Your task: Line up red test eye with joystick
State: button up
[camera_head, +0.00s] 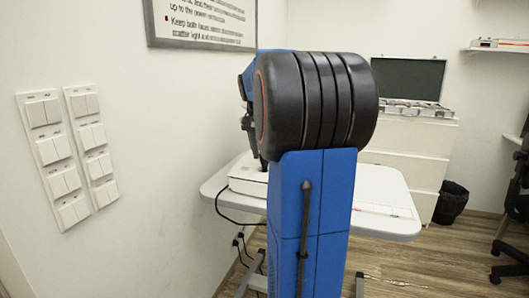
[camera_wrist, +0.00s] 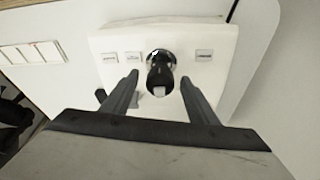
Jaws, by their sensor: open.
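In the wrist view, a black joystick (camera_wrist: 160,78) with a pale, square-looking end stands on a white control box (camera_wrist: 218,42). The box carries several small labelled buttons beside the stick. My gripper (camera_wrist: 160,77) is open, with one dark finger on each side of the joystick and a visible gap to it on both sides. In the head view, the white box (camera_head: 243,180) lies on the white table (camera_head: 398,226), partly hidden by my blue and black arm. My gripper is mostly hidden there. I cannot see a red test eye in either view.
Switch panels (camera_head: 66,158) and a framed text sign (camera_head: 205,20) are on the left wall. An open dark case (camera_head: 408,78) sits on white drawers (camera_head: 405,135) behind the table. A black bin (camera_head: 451,203) and a dark chair (camera_head: 515,207) stand to the right. Cables hang under the table.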

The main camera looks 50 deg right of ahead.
jog(key=w+v, duration=0.1)
jog(key=v, duration=1.6)
jog(key=shift+s+r, duration=0.2)
jog(key=shift+s, duration=0.3)
jog(key=shift+a, duration=0.15)
jog(key=s+a+f+n+t+y, duration=0.1)
jog(key=s+a+f+n, duration=0.25)
jog(key=a+f, duration=0.45)
jog(key=s+a+f+n+t, duration=0.15)
jog(key=a+f+n, duration=0.3)
jog(key=a, duration=0.75)
jog(key=s+a+f+n+t+y, duration=0.1)
jog(key=s+a+f+n, duration=0.3)
jog(key=s+a+f, duration=0.3)
jog(key=s+a+f+n+y, duration=0.1)
jog(key=s+a+f+n, duration=0.2)
jog(key=f, duration=0.9)
jog(key=s+a, duration=0.3)
jog(key=s, duration=0.1)
jog(key=shift+a+n+t, duration=0.35)
jog(key=shift+a+n, duration=0.05)
